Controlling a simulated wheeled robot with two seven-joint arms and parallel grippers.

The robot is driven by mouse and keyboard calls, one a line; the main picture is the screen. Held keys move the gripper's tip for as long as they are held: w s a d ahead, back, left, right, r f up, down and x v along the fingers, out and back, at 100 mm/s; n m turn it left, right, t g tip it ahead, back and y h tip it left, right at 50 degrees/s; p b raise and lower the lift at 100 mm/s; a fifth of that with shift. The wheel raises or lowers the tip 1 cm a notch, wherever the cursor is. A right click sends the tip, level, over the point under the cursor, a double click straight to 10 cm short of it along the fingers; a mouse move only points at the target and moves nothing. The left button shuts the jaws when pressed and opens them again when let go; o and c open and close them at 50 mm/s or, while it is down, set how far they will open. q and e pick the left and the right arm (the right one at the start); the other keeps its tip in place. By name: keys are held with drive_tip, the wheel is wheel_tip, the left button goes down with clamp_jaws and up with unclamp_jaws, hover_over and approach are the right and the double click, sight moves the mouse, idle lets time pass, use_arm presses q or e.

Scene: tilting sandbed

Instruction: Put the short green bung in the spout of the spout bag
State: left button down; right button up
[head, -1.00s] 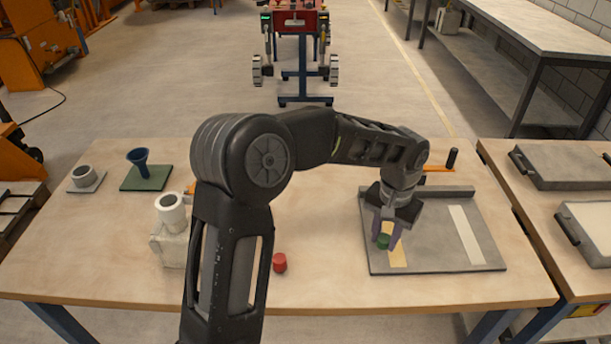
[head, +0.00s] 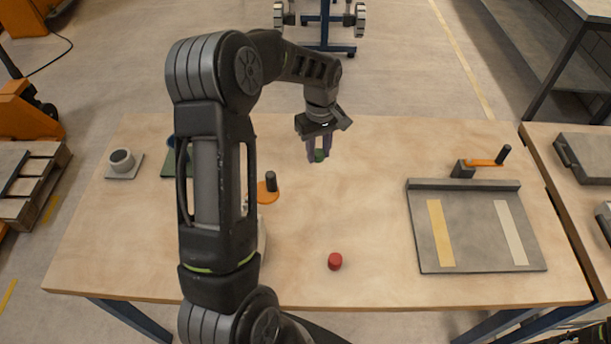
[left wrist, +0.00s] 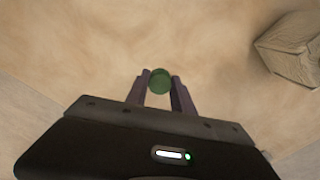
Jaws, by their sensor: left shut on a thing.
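My left gripper (head: 319,158) is shut on the short green bung (head: 320,155) and holds it above the far middle of the table. In the left wrist view the green bung (left wrist: 160,81) sits between the two purple fingertips, with bare table beyond. The spout bag is mostly hidden behind my left arm in the head view; only a pale sliver (head: 262,238) shows at the arm's right edge. In the left wrist view a pale, creased body (left wrist: 292,48), seemingly the bag, is at the upper right, apart from the bung. Its spout cannot be seen there.
A red bung (head: 335,261) stands near the front edge. A grey tray (head: 480,262) with two strips lies at right. An orange piece with a black knob (head: 270,182) is beside my arm. A grey ring on a plate (head: 122,160) is at far left. The table's middle is clear.

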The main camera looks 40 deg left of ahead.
use_arm(q)
drive_tip(key=shift+w+a+n, duration=0.15)
drive_tip(key=shift+n, duration=0.15)
drive_tip(key=shift+d+r+n, duration=0.15)
drive_tip(key=shift+d+n, duration=0.15)
drive_tip(key=shift+d, duration=0.05)
drive_tip(key=shift+a, duration=0.15)
drive_tip(key=b, duration=0.3)
hover_over(318, 183)
wheel_tip(318, 183, down, 5)
drive_tip(key=shift+r, duration=0.1)
drive_tip(key=shift+w+f, duration=0.1)
drive_tip(key=shift+f, duration=0.2)
drive_tip(key=shift+r, duration=0.15)
drive_tip(key=shift+f+b, duration=1.35)
drive_tip(key=shift+f, duration=1.2)
